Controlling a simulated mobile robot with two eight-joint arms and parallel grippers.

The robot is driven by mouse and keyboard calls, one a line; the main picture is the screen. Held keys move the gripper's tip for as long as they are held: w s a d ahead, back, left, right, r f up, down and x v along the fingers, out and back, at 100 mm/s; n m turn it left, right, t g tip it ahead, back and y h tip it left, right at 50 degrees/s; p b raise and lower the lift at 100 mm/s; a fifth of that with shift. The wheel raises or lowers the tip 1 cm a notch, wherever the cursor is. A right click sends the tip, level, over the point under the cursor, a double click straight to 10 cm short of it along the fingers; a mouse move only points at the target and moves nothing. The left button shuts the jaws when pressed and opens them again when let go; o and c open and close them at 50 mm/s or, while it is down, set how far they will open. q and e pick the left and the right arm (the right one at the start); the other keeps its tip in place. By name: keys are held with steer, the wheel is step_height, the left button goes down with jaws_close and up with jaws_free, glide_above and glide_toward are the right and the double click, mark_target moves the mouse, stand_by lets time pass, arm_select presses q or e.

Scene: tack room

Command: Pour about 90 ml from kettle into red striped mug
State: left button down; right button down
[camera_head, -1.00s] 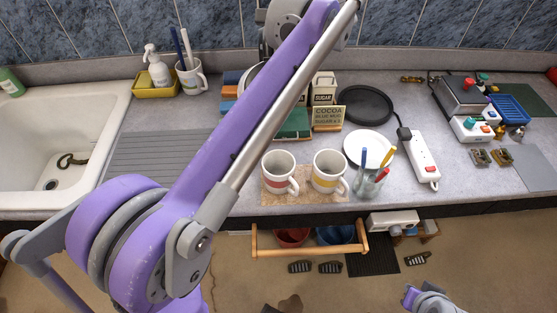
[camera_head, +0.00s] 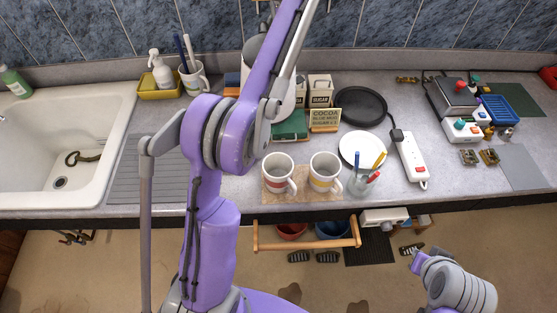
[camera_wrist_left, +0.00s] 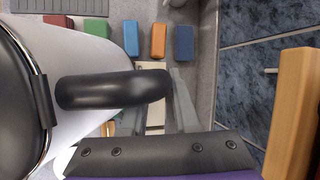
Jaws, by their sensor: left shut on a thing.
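The red striped mug (camera_head: 277,185) stands upright on a brown mat (camera_head: 300,199) at the counter's front edge, handle to the right. The white kettle (camera_head: 254,48) is behind my left arm, mostly hidden. In the left wrist view its white body (camera_wrist_left: 85,55), black lid (camera_wrist_left: 15,105) and black handle (camera_wrist_left: 105,90) fill the left side. My left gripper (camera_wrist_left: 177,100) is shut on the handle. The kettle looks raised above the worktop, behind the mugs; its spout is hidden. My right gripper (camera_head: 416,260) is low at the right, away from the counter; its fingers are too small to judge.
A yellow striped mug (camera_head: 322,184) stands right of the red one, and a glass of pens (camera_head: 360,187) beyond it. A white plate (camera_head: 358,146), black round tray (camera_head: 361,105), cocoa sign (camera_head: 325,120) and power strip (camera_head: 411,160) lie near. The sink (camera_head: 60,150) is at left.

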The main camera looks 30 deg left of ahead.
arm_select(q)
steer(key=shift+s+a+f+g+h, duration=0.1)
steer(key=shift+a+g+h, duration=0.1)
steer(key=shift+g+h, duration=0.1)
steer(key=shift+f, duration=0.35)
steer(key=shift+w+a+f+m+g+h, duration=0.15)
steer(key=shift+w+f+m+g+h, duration=0.3)
steer(key=shift+f, duration=0.4)
steer(key=shift+f+g, duration=0.35)
steer(key=shift+f, duration=0.05)
steer(key=shift+h, duration=0.25)
